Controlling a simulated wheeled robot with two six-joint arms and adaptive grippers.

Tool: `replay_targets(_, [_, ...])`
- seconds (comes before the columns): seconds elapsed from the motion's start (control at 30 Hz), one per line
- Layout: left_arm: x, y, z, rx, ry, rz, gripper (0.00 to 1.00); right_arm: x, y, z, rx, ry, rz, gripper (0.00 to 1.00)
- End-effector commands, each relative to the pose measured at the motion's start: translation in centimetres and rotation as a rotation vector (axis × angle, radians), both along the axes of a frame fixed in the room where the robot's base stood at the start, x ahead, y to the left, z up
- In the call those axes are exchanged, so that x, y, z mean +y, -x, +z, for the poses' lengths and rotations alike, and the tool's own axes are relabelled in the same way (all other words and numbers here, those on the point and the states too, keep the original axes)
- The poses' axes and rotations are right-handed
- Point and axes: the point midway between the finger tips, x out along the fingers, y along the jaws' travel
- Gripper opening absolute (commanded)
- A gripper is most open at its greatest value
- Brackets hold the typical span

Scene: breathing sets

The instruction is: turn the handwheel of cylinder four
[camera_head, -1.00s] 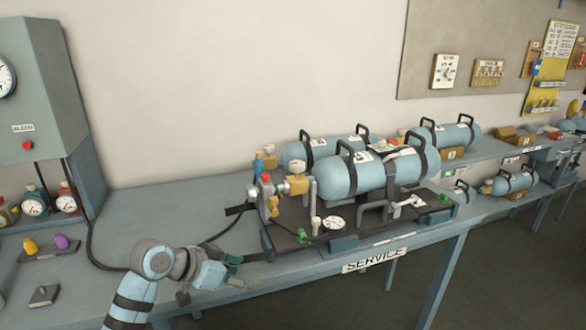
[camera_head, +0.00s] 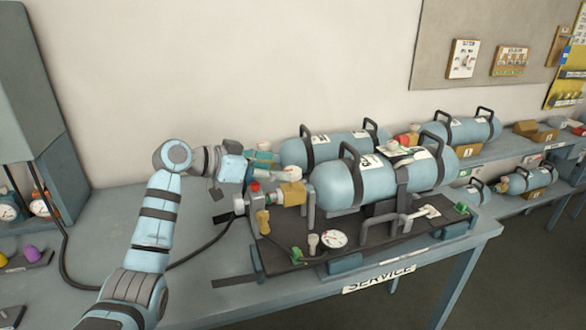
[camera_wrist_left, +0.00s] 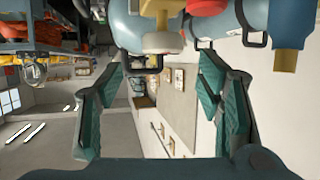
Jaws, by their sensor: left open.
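A blue cylinder (camera_head: 338,185) lies in the cradle on the service bench, with a brass valve (camera_head: 292,194) at its left end. Its number cannot be read. A pale round handwheel (camera_head: 291,174) stands above the valve, partly hidden. My left gripper (camera_head: 265,157), with teal fingers, is open just up and left of the handwheel. In the left wrist view, a pale handwheel (camera_wrist_left: 162,43) on a yellow stem shows at the top, between the open fingers of the left gripper (camera_wrist_left: 162,62). Contact cannot be told. My right gripper is out of view.
Another blue cylinder (camera_head: 322,146) lies behind, close to the gripper. A red knob (camera_head: 255,187), a hose (camera_head: 200,256) and a gauge (camera_head: 333,239) are around the cradle's front and left. The bench top (camera_head: 120,225) at left is mostly clear.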

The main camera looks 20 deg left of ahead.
Motion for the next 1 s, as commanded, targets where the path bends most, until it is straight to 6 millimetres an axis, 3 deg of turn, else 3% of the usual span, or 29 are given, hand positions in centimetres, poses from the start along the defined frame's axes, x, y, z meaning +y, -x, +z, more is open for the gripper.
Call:
replay_targets(0.1, [-2.0,-2.1,-1.2,0.003,0.003,-0.003,0.60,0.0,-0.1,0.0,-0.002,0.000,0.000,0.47])
replay_targets(0.23, [-3.4,-3.6,-2.0,0.002,0.001,-0.002,0.60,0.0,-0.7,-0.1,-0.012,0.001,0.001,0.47])
replay_targets(0.6, [-4.2,-4.4,-2.4,0.001,-0.002,-0.004,0.60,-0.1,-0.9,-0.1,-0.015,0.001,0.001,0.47])
replay_targets(0.9, [-4.2,-4.4,-2.4,0.001,-0.001,-0.004,0.12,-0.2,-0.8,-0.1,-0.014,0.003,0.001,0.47])
replay_targets(1.0, [-4.1,-4.3,-2.4,0.000,-0.001,-0.004,0.11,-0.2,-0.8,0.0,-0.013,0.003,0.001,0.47])
